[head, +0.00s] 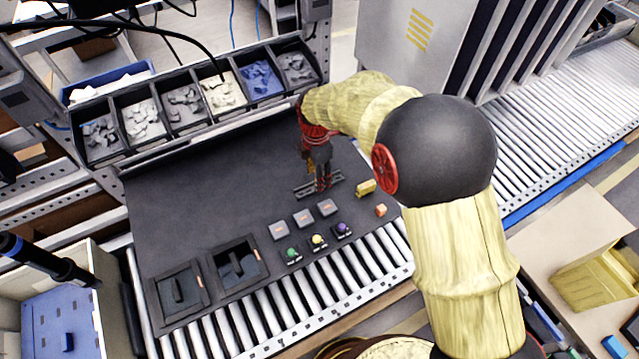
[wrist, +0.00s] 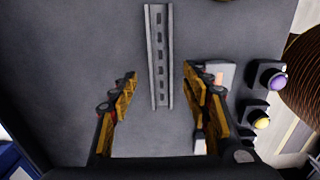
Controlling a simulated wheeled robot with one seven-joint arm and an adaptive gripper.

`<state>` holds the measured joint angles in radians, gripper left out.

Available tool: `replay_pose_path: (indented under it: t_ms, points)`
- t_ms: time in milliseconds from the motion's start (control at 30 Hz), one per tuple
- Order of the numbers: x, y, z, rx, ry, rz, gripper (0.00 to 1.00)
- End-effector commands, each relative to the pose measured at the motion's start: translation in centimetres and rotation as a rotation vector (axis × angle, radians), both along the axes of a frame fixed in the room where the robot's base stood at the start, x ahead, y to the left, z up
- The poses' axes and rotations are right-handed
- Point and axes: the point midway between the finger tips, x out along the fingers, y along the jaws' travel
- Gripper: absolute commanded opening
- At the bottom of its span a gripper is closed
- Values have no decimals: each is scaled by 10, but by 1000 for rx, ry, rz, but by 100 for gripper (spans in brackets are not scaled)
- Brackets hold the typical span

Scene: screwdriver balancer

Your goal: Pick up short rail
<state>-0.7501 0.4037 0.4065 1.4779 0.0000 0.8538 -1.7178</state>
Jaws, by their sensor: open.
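The short rail (wrist: 159,60) is a grey slotted metal strip lying flat on the dark mat. In the wrist view it runs up and down, with its near end between the two open fingers. My gripper (wrist: 158,88) is open and empty, with a finger on each side of the rail and a gap to both. In the head view the rail (head: 304,192) lies under my gripper (head: 320,184), which points down and partly hides it. I cannot tell the exact height of the fingertips above the mat.
Grey blocks (head: 303,217) and button boxes with green, yellow and purple caps (head: 317,241) stand near the rail. Yellow (head: 366,187) and orange (head: 380,210) blocks lie to its right. Parts bins (head: 184,106) line the back.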

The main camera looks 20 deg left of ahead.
Motion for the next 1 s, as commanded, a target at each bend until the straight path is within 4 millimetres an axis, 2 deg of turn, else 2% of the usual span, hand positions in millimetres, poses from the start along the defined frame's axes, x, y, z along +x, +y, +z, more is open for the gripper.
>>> replay_pose_path:
  t_ms: [200, 500, 1000]
  points:
    - [1, -2, -27, -1, 1, -1, 48]
    - [1, -2, -31, 0, 0, -1, 48]
    - [1, -2, -30, 0, 0, -1, 19]
